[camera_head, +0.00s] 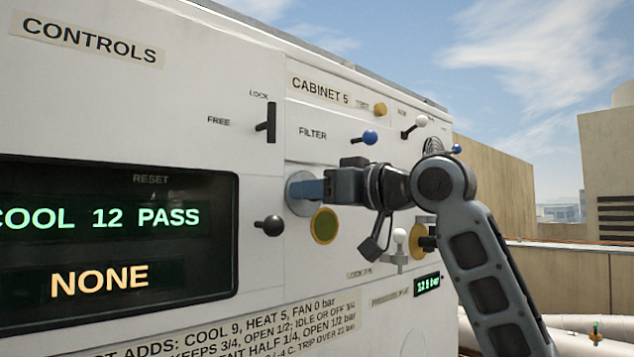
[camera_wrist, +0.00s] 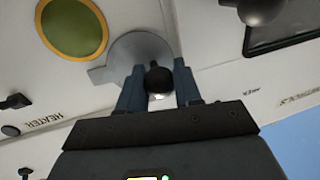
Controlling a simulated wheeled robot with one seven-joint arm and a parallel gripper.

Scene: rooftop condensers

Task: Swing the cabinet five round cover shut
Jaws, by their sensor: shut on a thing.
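The cabinet five panel shows in the head view under a "CABINET 5" label (camera_head: 320,90). A round grey cover (camera_head: 297,207) sits on its face, partly hidden by my gripper. In the wrist view the grey cover (camera_wrist: 130,50) has a tab on its left side and a small dark knob (camera_wrist: 158,79) in front of it. My gripper (camera_head: 312,189) is at the cover, its blue fingers (camera_wrist: 158,90) shut on the dark knob. A green disc with a yellow rim (camera_head: 324,226) is beside the cover, to its lower right; it also shows in the wrist view (camera_wrist: 72,27), uncovered.
A black ball-ended knob (camera_head: 270,225) is left of the cover. Blue-ended (camera_head: 369,137) and white-ended (camera_head: 420,121) levers stick out above. A white-topped valve (camera_head: 399,240) is right of the disc, close to my arm. The controls display (camera_head: 115,230) is at left.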

